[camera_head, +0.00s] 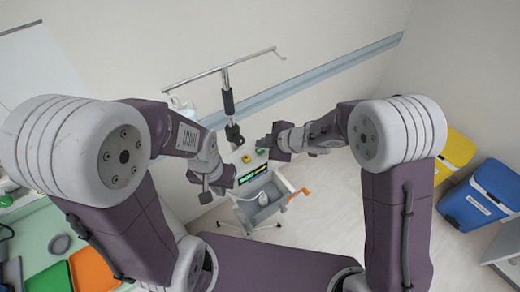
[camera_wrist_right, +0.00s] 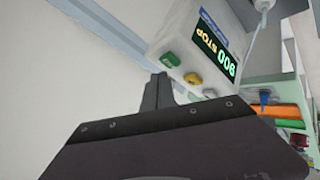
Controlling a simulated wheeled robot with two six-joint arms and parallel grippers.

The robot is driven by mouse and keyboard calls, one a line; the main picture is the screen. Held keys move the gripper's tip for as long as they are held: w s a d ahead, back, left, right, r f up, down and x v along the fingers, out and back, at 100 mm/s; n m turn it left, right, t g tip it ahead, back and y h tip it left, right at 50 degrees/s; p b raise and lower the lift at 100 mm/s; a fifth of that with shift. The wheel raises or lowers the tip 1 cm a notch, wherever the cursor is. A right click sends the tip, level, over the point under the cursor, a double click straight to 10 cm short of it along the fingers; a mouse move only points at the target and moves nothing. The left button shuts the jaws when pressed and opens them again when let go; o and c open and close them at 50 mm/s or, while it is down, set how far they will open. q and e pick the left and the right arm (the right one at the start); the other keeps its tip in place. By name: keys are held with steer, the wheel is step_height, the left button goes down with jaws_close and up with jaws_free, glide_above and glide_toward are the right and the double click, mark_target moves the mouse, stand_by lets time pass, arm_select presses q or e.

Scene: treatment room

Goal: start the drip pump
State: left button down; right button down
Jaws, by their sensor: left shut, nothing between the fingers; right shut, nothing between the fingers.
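The drip pump (camera_wrist_right: 180,32) is a white box with a lit display (camera_wrist_right: 213,52) reading "900 STOP", tilted in the right wrist view. Its face has a green button (camera_wrist_right: 171,59), a yellow button (camera_wrist_right: 193,79) and a pale button (camera_wrist_right: 210,93). In the head view the pump's display (camera_head: 252,174) shows between my arms. My right gripper (camera_wrist_right: 158,82) is shut and empty, its tips close below the green button; I cannot tell whether they touch. In the head view my right gripper (camera_head: 263,142) is beside the pump. My left gripper (camera_head: 206,196) is shut and empty, left of the pump.
A metal pole with a crossbar (camera_head: 222,68) rises behind the pump. A grey tray (camera_head: 262,212) with an orange handle (camera_head: 298,193) is below it. A yellow bin (camera_head: 455,150) and a blue bin (camera_head: 482,196) stand at right. A counter with green and orange trays (camera_head: 92,270) is at lower left.

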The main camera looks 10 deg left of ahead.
mark_target(262, 152)
steer(key=shift+f, duration=0.15)
stand_by(0.5)
steer(key=shift+f+b, duration=0.3)
steer(key=shift+f+b, duration=0.4)
steer(key=shift+f, duration=0.05)
stand_by(0.6)
steer(key=shift+r, duration=0.15)
steer(key=shift+r+p, duration=0.75)
steer(key=shift+p, duration=0.3)
steer(key=shift+r, duration=0.1)
step_height(262, 152, up, 5)
steer(key=p, duration=0.5)
